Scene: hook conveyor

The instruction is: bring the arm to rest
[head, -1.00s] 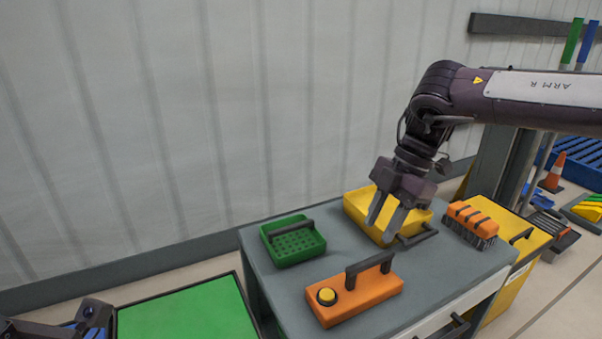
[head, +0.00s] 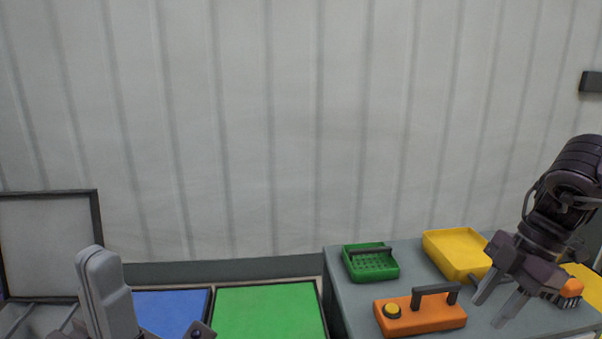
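My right gripper (head: 497,298) hangs above the right part of the grey table, fingers pointing down and left. Its two grey fingers are apart with nothing between them. It is in front of the yellow tray and the orange brush, right of the orange block with the black handle. My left gripper (head: 198,331) is only partly in view at the bottom left edge, as dark parts in front of the blue panel. Its fingertips cannot be made out, so its opening cannot be told.
The grey table (head: 348,296) holds a green tray (head: 372,268), a yellow tray (head: 453,252), an orange block (head: 428,319) with a yellow button, and an orange brush (head: 571,288) partly hidden by the gripper. Green (head: 268,310) and blue (head: 170,308) panels lie left of the table.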

